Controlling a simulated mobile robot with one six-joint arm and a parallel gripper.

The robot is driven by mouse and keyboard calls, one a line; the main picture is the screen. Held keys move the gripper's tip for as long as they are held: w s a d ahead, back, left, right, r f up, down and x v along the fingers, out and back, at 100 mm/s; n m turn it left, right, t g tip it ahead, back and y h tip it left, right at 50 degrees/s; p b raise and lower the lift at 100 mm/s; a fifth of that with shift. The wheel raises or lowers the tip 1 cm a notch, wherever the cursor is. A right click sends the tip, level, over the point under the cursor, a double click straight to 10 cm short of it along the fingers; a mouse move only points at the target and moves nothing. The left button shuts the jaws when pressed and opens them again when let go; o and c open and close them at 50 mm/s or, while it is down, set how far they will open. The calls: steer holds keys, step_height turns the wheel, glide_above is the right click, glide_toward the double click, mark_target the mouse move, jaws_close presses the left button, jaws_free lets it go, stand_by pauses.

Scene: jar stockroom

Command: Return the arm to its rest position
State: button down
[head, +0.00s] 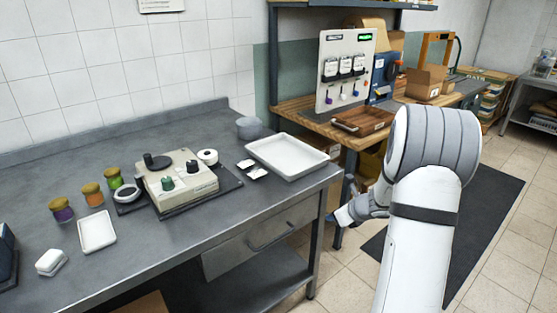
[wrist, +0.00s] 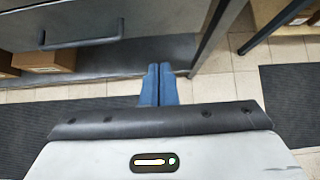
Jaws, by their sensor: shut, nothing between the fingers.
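My gripper shows in the wrist view (wrist: 159,70) as two blue fingers pressed together with nothing between them. It is off the front of the grey workbench (wrist: 20,20), with the bench's drawer handle at upper left and its lower shelf beyond the fingertips. In the head view my white arm rises at the right and bends down past the bench's right front corner.
On the grey bench stand a beige device (head: 180,185), several lidded jars, a small white tray (head: 97,230) and a larger white tray (head: 287,156). A wooden bench (head: 300,108) with a panel stands behind my arm. A dark mat (head: 480,215) lies on the tiled floor.

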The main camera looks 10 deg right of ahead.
steer(key=s+a+r+n+g+y+p, duration=0.1)
steer(key=s+a+r+n+g+p, duration=0.1)
steer(key=s+a+r+n, duration=0.6)
steer(key=s+a+r+n+g+h+p, duration=0.1)
steer(key=s+a+r+n, duration=0.3)
steer(key=s+n, duration=0.6)
steer(key=s+a+r+n+g+h+p, duration=0.1)
steer(key=s+a+r+n+h, duration=0.3)
steer(key=s+n, duration=0.7)
steer(key=shift+s+r+n+g, duration=0.2)
steer(key=shift+r+n+g, duration=0.55)
steer(key=shift+r, duration=0.35)
steer(key=shift+a, duration=0.1)
